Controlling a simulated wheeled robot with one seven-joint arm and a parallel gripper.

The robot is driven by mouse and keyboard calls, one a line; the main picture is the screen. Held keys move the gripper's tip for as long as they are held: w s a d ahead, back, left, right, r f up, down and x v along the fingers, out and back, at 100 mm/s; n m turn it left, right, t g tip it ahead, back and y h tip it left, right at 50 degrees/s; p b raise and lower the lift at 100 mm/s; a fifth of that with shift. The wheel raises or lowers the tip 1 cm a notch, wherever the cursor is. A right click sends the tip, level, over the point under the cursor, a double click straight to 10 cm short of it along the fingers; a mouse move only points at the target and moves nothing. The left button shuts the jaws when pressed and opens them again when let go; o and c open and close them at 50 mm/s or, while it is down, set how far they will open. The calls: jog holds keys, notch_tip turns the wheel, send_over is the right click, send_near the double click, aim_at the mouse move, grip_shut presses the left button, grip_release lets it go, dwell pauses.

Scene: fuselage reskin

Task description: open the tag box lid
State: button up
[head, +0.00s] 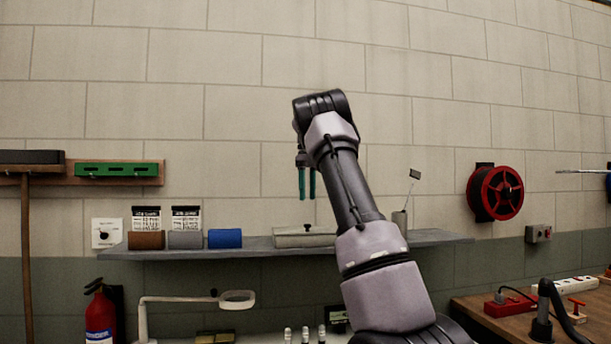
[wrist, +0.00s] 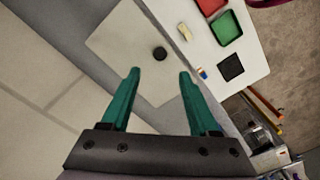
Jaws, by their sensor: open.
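The tag box (head: 304,239) is a low, pale beige box on the wall shelf, with a small knob on top. Its flat lid (wrist: 118,42) fills the upper middle of the wrist view, and the round black knob (wrist: 160,53) stands on it. The lid looks shut. My gripper (head: 307,194) points down above the box in the head view, clear of it. In the wrist view my gripper (wrist: 159,74) has its two green fingers apart and empty, with the knob just beyond the gap between the fingertips. The contents of the box are hidden.
The grey shelf (head: 420,238) also holds brown, grey and blue rolls (head: 225,239) at left and a cup (head: 400,220) at right. The wall (head: 230,120) is close behind. Below is a white table (wrist: 258,68) with red and green trays (wrist: 226,28).

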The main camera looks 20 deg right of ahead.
jog(key=s+a+r+m+t, duration=0.1)
jog(key=s+a+r+m, duration=0.1)
jog(key=s+m, duration=0.3)
jog(key=s+a+r+m+t+y, duration=0.1)
jog(key=s+a+r+m, duration=0.2)
jog(key=s+m, duration=0.3)
jog(key=shift+s+a+r+t, duration=0.3)
jog(key=shift+s+a, duration=0.5)
jog(key=shift+s, duration=0.2)
